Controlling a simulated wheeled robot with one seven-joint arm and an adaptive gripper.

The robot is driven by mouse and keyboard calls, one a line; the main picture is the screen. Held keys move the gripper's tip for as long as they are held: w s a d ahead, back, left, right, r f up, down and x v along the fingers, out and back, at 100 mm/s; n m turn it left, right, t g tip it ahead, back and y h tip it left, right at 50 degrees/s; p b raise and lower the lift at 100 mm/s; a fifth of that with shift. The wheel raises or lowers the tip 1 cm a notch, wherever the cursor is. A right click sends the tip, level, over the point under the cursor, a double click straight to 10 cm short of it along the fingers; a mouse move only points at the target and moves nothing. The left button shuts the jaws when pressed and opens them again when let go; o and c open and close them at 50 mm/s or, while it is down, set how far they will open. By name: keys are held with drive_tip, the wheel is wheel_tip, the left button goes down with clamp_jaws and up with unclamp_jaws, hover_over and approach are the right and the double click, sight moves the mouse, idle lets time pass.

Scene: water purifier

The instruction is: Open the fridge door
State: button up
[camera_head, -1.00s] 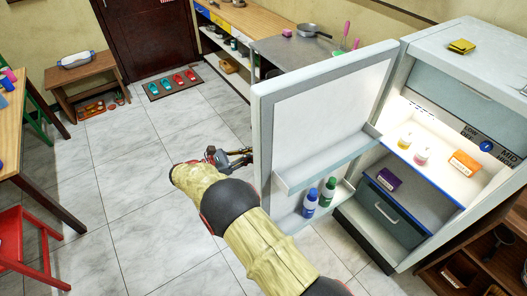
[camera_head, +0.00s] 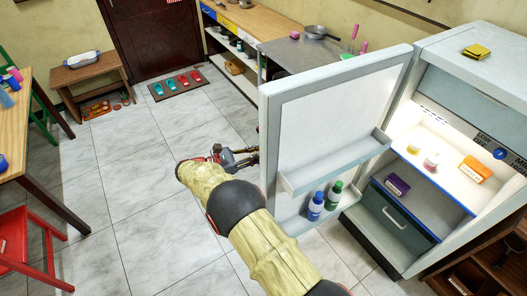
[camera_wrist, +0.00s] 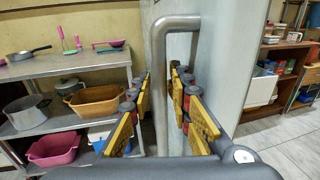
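The white fridge (camera_head: 455,62) stands at the right in the head view. Its door (camera_head: 335,120) is swung wide open, with the inner side facing me. The interior and door shelves are exposed. My gripper (camera_head: 240,158) is at the outer side of the door, near its free edge. In the wrist view the grey bar handle (camera_wrist: 161,95) runs upright between the two yellow-padded fingers of my gripper (camera_wrist: 160,100). The fingers are apart on either side of the bar, with gaps showing. The handle is hidden behind the door in the head view.
A blue bottle (camera_head: 316,206) and a green bottle (camera_head: 333,194) stand on the door's lower shelf. A metal counter (camera_head: 300,52) is behind the door. A table (camera_head: 40,190) and red chair (camera_head: 30,240) are at the left. The tiled floor (camera_head: 130,200) between is clear.

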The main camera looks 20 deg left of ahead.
drive_tip(key=v, duration=1.2)
idle(0.5)
